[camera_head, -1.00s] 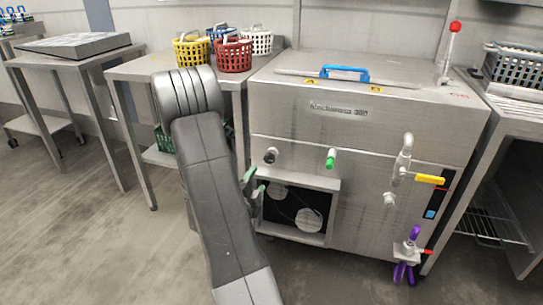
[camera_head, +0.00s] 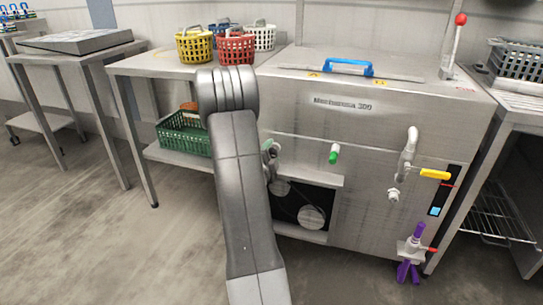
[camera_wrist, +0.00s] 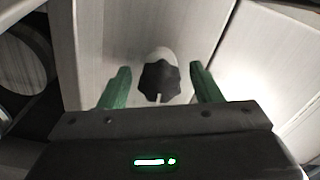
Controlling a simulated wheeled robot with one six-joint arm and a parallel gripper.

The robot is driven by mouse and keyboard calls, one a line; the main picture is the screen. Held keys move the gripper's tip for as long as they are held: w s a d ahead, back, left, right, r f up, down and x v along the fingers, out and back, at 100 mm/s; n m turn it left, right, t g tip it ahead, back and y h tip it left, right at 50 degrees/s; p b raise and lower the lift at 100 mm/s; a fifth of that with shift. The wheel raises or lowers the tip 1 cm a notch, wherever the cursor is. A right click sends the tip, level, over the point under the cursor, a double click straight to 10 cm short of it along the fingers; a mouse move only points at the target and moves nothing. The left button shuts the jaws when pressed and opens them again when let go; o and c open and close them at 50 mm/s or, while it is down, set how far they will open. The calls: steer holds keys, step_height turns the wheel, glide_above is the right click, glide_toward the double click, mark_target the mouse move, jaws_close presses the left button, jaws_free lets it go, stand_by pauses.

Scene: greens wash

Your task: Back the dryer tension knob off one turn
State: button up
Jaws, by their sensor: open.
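The black lobed knob (camera_wrist: 160,80) sits on a pale round boss on the machine's steel front panel. In the wrist view it lies between and just beyond the green fingertips of my gripper (camera_wrist: 158,84), with a gap on each side. My gripper is open and empty. A light pointer mark shows on the knob's lower edge. In the head view my arm hides most of the knob, and the gripper (camera_head: 270,158) shows only in part at the panel's left side. The steel washer-dryer machine (camera_head: 300,118) stands behind my arm.
A green-tipped knob (camera_head: 334,153), a yellow-handled valve (camera_head: 434,174) and a purple-handled fitting (camera_head: 408,258) project from the machine front. An open bay with round pulleys (camera_head: 312,217) lies below the knob. A table with baskets (camera_head: 150,68) stands left; a green crate (camera_head: 182,136) is on its shelf.

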steer(key=c, duration=1)
steer(key=shift+n, duration=2.4)
steer(key=o, duration=1)
steer(key=shift+s+a, duration=0.1)
steer(key=shift+s, duration=0.05)
steer(key=p+v, duration=0.2)
steer(key=v, duration=1.1)
steer(key=shift+s+p, duration=0.25)
steer(key=shift+p, duration=0.1)
